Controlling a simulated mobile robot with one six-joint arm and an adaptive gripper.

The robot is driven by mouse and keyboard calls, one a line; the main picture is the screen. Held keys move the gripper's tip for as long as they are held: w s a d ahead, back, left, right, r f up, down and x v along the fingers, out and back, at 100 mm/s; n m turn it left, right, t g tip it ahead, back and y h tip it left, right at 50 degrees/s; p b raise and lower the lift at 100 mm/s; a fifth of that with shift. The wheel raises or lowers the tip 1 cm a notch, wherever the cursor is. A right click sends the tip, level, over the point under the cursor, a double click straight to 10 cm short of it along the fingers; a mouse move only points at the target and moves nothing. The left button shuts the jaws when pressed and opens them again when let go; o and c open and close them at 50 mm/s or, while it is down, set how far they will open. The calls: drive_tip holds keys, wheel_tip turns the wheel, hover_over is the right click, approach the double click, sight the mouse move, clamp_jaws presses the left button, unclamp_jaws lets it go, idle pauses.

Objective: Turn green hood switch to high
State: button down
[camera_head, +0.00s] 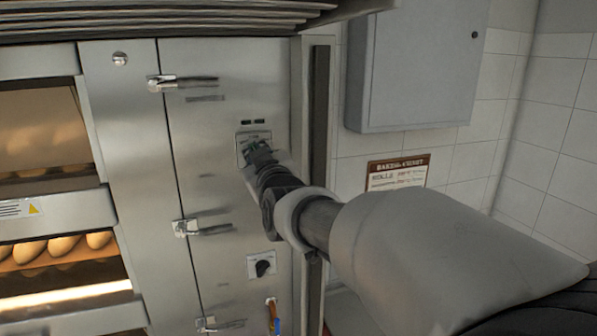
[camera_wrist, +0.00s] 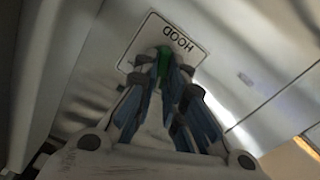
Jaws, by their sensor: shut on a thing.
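The green hood switch (camera_wrist: 163,58) sits on a white plate (camera_wrist: 186,28) marked HOOD, which appears upside down in the wrist view. My gripper (camera_wrist: 161,75) is shut on the switch, with its fingertips at the green knob. In the head view my gripper (camera_head: 258,152) reaches the switch plate (camera_head: 243,137) on the steel oven front. The fingers hide most of the knob, and its exact setting cannot be read.
A second panel with a black knob (camera_head: 263,267) is lower on the same steel front. Door latches (camera_head: 182,83) and (camera_head: 200,228) stick out to the left. A grey wall cabinet (camera_head: 415,70) and a sign (camera_head: 397,172) are to the right. Bread (camera_head: 63,245) shows inside the lit deck.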

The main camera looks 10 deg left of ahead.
drive_tip(key=m+b, duration=0.5)
drive_tip(key=m, duration=0.1)
drive_tip(key=m+b, duration=0.5)
drive_tip(key=m, duration=0.2)
drive_tip(key=shift+w+d, duration=0.15)
drive_tip(key=shift+d, duration=0.05)
drive_tip(key=shift+m, duration=0.4)
drive_tip(key=c, duration=1.7)
unclamp_jaws()
drive_tip(key=shift+o, duration=0.2)
